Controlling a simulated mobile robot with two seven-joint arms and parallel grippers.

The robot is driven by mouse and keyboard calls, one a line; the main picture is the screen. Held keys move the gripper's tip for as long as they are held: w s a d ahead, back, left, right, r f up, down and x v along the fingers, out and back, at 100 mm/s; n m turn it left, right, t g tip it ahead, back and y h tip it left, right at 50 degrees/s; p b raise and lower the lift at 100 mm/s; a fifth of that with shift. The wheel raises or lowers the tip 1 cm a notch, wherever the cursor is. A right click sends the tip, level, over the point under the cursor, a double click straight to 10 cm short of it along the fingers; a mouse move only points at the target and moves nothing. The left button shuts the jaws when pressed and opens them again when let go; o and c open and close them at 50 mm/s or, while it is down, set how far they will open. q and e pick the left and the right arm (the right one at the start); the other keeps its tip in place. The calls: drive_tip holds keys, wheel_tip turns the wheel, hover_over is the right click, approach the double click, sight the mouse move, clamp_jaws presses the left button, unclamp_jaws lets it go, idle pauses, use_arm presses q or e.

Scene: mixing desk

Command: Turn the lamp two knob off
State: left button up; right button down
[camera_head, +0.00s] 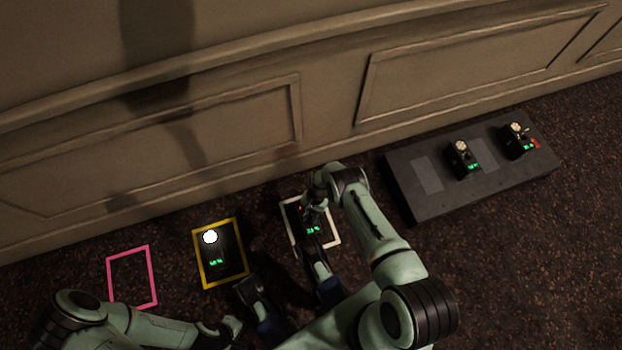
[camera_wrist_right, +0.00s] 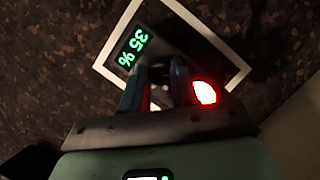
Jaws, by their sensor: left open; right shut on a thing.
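A small black lamp unit (camera_head: 313,230) sits inside a white frame on the floor. Its green display reads 35 % in the right wrist view (camera_wrist_right: 131,47), and its lamp (camera_wrist_right: 204,93) glows red beside my fingers. My right gripper (camera_head: 313,211) is shut over this unit, between display and lamp; its fingers (camera_wrist_right: 158,88) hide the knob they hold. My left gripper (camera_head: 278,268) is open and empty, its fingers spread between the yellow and white frames. No label shows which unit is lamp two.
A unit with a bright white lamp (camera_head: 210,237) stands in a yellow frame (camera_head: 241,262). A pink frame (camera_head: 154,280) lies empty. A dark platform (camera_head: 425,207) at right carries two knobbed units (camera_head: 462,158) (camera_head: 517,139). A panelled wall (camera_head: 220,120) runs behind.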

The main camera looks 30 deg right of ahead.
drive_tip(key=n+g+h, duration=0.1)
drive_tip(key=n, duration=0.3)
drive_tip(key=shift+w+a+n, duration=0.1)
drive_tip(key=shift+a+n, duration=0.05)
drive_tip(key=shift+n, duration=0.15)
drive_tip(key=shift+n+g+h, duration=0.5)
drive_tip(key=shift+n+h, duration=0.2)
drive_tip(key=shift+n, duration=1.2)
drive_tip(key=c, duration=0.9)
unclamp_jaws()
use_arm(q)
drive_tip(key=w+r+t+p, duration=0.2)
drive_tip(key=w+r+p, duration=0.1)
drive_tip(key=w, duration=0.2)
drive_tip(key=shift+w+d, duration=0.35)
use_arm(e)
drive_tip(key=v, duration=1.3)
drive_tip(key=shift+a+r, duration=0.15)
